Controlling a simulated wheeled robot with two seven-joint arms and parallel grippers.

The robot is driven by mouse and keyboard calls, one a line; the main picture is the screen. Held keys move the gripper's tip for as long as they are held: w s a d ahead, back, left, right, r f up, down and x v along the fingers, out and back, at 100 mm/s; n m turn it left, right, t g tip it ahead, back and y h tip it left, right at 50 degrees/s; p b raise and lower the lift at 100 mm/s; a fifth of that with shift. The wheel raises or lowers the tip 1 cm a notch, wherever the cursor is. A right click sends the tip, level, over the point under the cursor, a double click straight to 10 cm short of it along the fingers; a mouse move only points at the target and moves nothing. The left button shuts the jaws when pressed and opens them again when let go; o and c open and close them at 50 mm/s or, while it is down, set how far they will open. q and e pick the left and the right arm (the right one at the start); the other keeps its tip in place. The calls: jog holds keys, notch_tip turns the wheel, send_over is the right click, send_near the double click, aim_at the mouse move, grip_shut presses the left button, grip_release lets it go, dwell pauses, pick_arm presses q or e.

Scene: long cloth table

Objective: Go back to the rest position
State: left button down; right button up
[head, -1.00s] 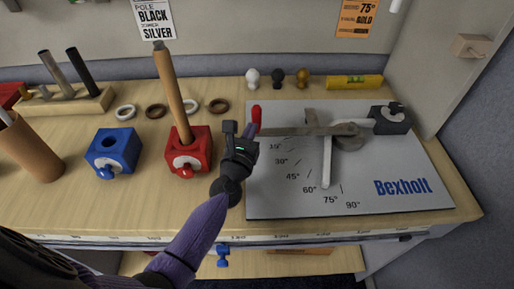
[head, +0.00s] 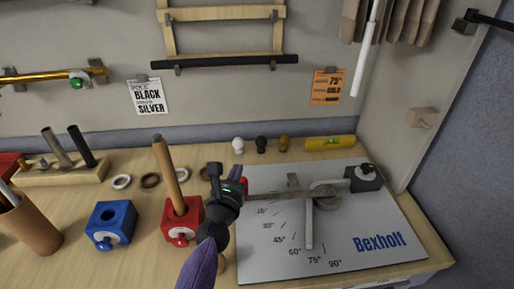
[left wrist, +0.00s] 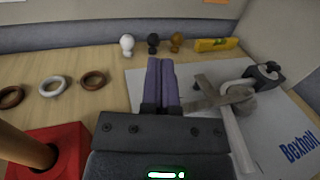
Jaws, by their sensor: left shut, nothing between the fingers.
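My left gripper (head: 228,178) is raised over the left edge of the grey angle board (head: 350,251), just right of the red block (head: 187,215). In the left wrist view its two purple fingers (left wrist: 162,82) lie together, with nothing between them. The board carries angle marks, a metal arm assembly (head: 308,222) and a dark clamp block (head: 365,178). A wooden rod (head: 166,165) stands tilted in the red block. My right gripper does not show in either view.
A blue block (head: 110,226) and a brown cup (head: 30,226) stand at left. Rings (head: 121,181), small knobs (head: 238,145) and a yellow level (head: 330,142) lie along the back. A wall panel with hung items rises behind; a side wall is at right.

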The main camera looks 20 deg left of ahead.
pick_arm(q)
jog(key=s+d+f+m+g+h, duration=0.4)
jog(key=s+m, duration=0.3)
jog(key=m, duration=0.6)
jog(key=s+d+f+m+g+h, duration=0.2)
jog(key=s+d+m+g+h, duration=0.35)
jog(key=m, duration=0.75)
jog(key=s+a+f+m+g+y, duration=0.25)
jog(key=s+m+g+y, duration=0.35)
jog(key=s+m, duration=0.9)
jog(key=s+a+f+n+b, duration=0.1)
jog(key=s+f+b, duration=0.1)
jog(key=f, duration=1)
jog(key=s+a+f+b, duration=0.1)
jog(key=s+f+b, duration=0.2)
jog(key=f, duration=0.9)
jog(key=s+a+f+g+y+b, duration=0.1)
jog(key=s+a+f+g+b, duration=0.1)
jog(key=s+f, duration=0.9)
jog(key=shift+s, duration=0.45)
